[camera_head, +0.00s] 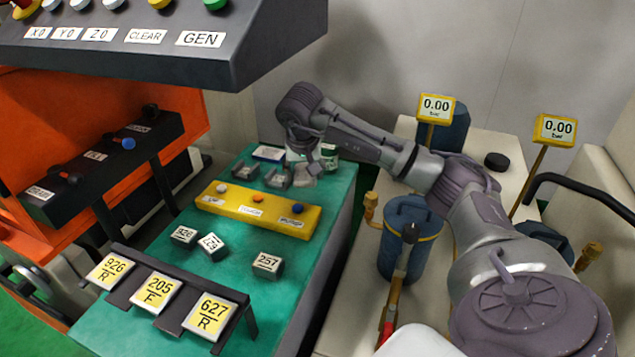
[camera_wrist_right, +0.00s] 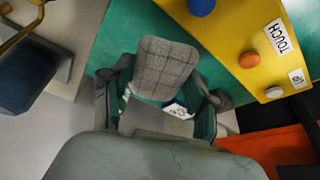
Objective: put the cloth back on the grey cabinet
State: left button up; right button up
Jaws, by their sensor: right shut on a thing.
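My right arm reaches from the lower right over to the far end of the green table. Its gripper (camera_head: 314,163) points down there, small and partly hidden by its own wrist. In the right wrist view, the gripper (camera_wrist_right: 165,85) is shut on a grey cloth (camera_wrist_right: 166,66) with a grid of lines, between its two fingers. The green table top shows close behind it; I cannot tell whether the cloth touches it. A pale grey cabinet top (camera_head: 475,140) at the right carries tanks and gauges. My left gripper is not in view.
The green table (camera_head: 225,265) holds a yellow button bar (camera_head: 258,212), several small numbered blocks and a rack of yellow plates (camera_head: 160,296). A blue tank (camera_head: 408,240) and yellow gauges (camera_head: 436,108) stand at the right, near the arm. A black puck (camera_head: 497,160) lies farther back. A control panel overhangs upper left.

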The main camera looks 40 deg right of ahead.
send_over(319, 191)
jog(key=a, duration=0.1)
jog(key=f, duration=0.3)
jog(key=shift+s+a+p, duration=0.2)
jog(key=shift+s+p, duration=0.15)
jog(key=shift+s, duration=0.05)
jog(key=shift+d+f, duration=0.15)
jog(key=shift+d, duration=0.1)
jog(key=shift+d+f, duration=0.1)
jog(key=shift+f, duration=0.2)
notch_tip(319, 191, down, 4)
jog(key=shift+r+p, duration=0.2)
jog(key=shift+p, duration=0.35)
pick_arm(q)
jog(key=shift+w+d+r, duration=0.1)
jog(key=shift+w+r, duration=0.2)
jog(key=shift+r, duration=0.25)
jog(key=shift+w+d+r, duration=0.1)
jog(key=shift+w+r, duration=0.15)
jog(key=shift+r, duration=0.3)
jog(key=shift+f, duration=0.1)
pick_arm(e)
jog(key=o, duration=1.1)
jog(key=shift+f, duration=0.1)
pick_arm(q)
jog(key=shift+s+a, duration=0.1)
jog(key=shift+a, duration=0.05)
